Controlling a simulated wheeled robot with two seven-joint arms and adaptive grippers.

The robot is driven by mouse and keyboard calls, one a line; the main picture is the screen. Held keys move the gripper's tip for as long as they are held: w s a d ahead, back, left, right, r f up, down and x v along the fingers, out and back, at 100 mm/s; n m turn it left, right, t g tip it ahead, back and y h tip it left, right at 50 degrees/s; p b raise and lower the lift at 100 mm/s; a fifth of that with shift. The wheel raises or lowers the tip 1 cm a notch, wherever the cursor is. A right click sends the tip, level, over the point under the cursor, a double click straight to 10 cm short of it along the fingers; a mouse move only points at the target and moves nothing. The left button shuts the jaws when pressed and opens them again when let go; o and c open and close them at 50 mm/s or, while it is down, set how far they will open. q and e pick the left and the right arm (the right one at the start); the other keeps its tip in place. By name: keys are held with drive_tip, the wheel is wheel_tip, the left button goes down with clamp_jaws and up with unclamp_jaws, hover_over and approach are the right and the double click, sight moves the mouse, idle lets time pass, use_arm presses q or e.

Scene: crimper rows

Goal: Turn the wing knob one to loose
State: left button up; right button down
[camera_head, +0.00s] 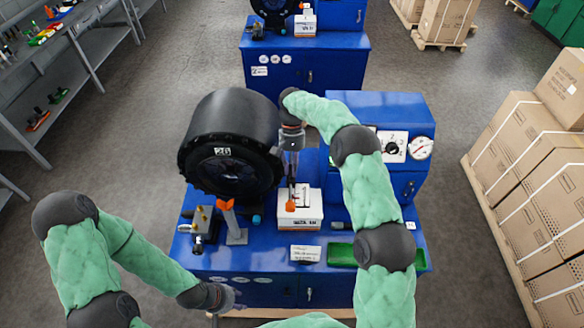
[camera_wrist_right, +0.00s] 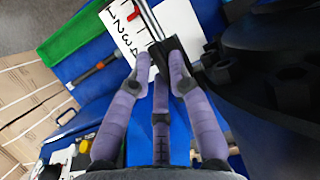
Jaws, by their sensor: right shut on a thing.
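My right gripper (camera_head: 291,182) reaches down from above to the white block with a scale (camera_head: 305,222) on the blue crimper bench. In the right wrist view my right gripper (camera_wrist_right: 161,62) has its purple fingers closed around a dark part, which looks like the wing knob (camera_wrist_right: 192,62). The fingers hide most of it. The white scale plate (camera_wrist_right: 133,42) beside it carries numbers from 1 up, a red pointer (camera_wrist_right: 136,15) and a metal rod. My left gripper (camera_head: 226,298) is low at the bench's front edge, away from the block; its fingers are unclear.
A large black crimping head (camera_head: 232,140) stands left of my right gripper. A dial panel (camera_head: 392,146) and a gauge (camera_head: 421,148) are on the right cabinet. A green tray (camera_head: 340,253) lies at the bench front. Cartons (camera_head: 515,150) stand right; shelves (camera_head: 70,60) stand left.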

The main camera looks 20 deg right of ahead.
idle(0.4)
drive_tip(key=c, duration=1.1)
unclamp_jaws()
drive_tip(key=shift+c, duration=0.2)
drive_tip(key=shift+w+r, duration=0.1)
drive_tip(key=v, duration=1.1)
drive_tip(key=shift+r, duration=0.35)
drive_tip(key=shift+w, duration=0.1)
